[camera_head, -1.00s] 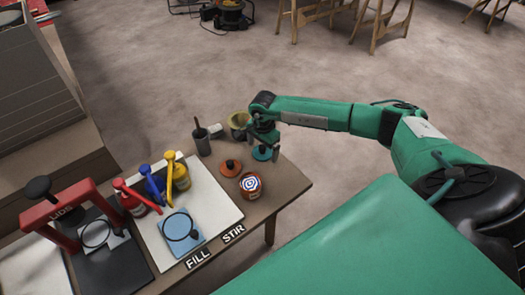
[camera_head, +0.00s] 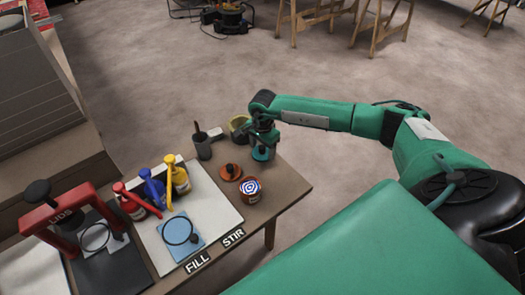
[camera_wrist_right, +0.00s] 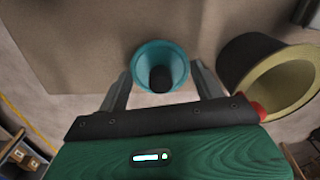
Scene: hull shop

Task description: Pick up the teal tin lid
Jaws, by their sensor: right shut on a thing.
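The teal tin lid (camera_head: 261,154) is at the far right corner of the bench, under my right gripper (camera_head: 263,141). In the right wrist view the round teal lid (camera_wrist_right: 173,52) with its dark knob (camera_wrist_right: 160,79) sits between the two fingers of my right gripper (camera_wrist_right: 160,85). The gripper is shut on the lid. The head view does not show clearly whether the lid touches the bench or is just above it. My left gripper is not in view.
An orange lid (camera_head: 231,172) and a tin with a blue-and-white target top (camera_head: 251,190) stand close by. Red, blue and yellow pump bottles (camera_head: 178,178) stand further left.

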